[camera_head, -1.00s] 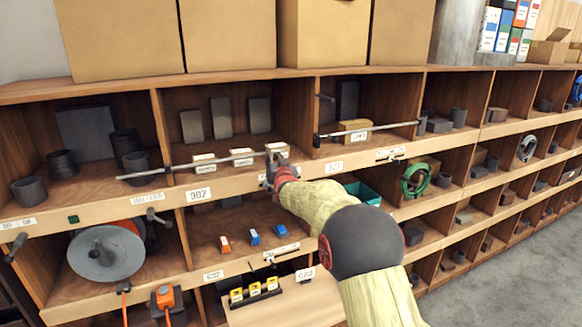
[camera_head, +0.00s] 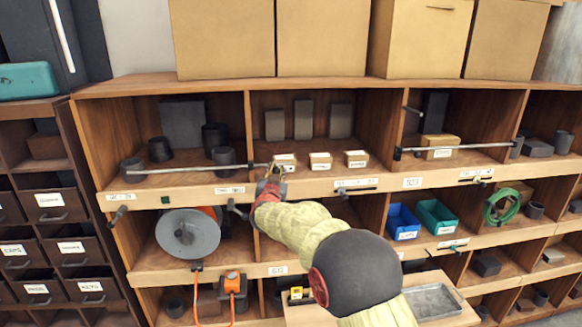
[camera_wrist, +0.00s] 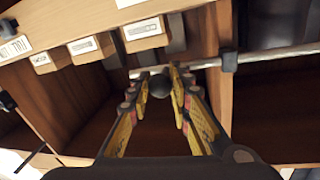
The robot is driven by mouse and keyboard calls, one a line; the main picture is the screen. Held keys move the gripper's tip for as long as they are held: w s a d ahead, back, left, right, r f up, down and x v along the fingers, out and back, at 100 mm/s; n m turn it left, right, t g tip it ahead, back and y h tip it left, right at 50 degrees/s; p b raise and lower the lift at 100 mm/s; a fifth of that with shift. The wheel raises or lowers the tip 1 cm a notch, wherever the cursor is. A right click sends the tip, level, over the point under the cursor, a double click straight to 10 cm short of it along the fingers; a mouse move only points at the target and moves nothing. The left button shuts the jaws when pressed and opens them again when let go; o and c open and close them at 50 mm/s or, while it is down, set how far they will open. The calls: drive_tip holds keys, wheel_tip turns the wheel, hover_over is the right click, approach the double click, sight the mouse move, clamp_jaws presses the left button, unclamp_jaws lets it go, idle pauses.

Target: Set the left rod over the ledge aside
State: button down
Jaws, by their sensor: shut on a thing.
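The left rod (camera_head: 220,167) is a thin grey bar lying roughly level across the front of the upper-left compartments. My gripper (camera_head: 272,180) is at its right end, below a white-labelled box. In the wrist view, my gripper (camera_wrist: 160,80) is shut on the rod (camera_wrist: 275,56), which runs from between the fingertips to the right edge. A grey block sits along this stretch. A dark round knob (camera_wrist: 159,86) shows between the fingers. The ledge (camera_head: 330,187) is the pale wooden shelf edge below. Whether the rod touches it I cannot tell.
Another rod (camera_head: 460,148) spans the compartment to the right. Small labelled boxes (camera_head: 320,161) and dark cups (camera_head: 223,157) stand just behind the ledge. A cable reel (camera_head: 188,234) and blue bin (camera_head: 403,222) sit below. A drawer cabinet (camera_head: 55,205) stands at the left.

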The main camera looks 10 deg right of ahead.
drive_tip(key=shift+a, duration=0.55)
drive_tip(key=c, duration=1.6)
unclamp_jaws()
drive_tip(key=s, duration=0.4)
drive_tip(key=s+a, duration=0.1)
drive_tip(key=s, duration=0.3)
drive_tip(key=s+a, duration=0.1)
drive_tip(key=s, duration=0.2)
drive_tip(key=shift+s, duration=0.4)
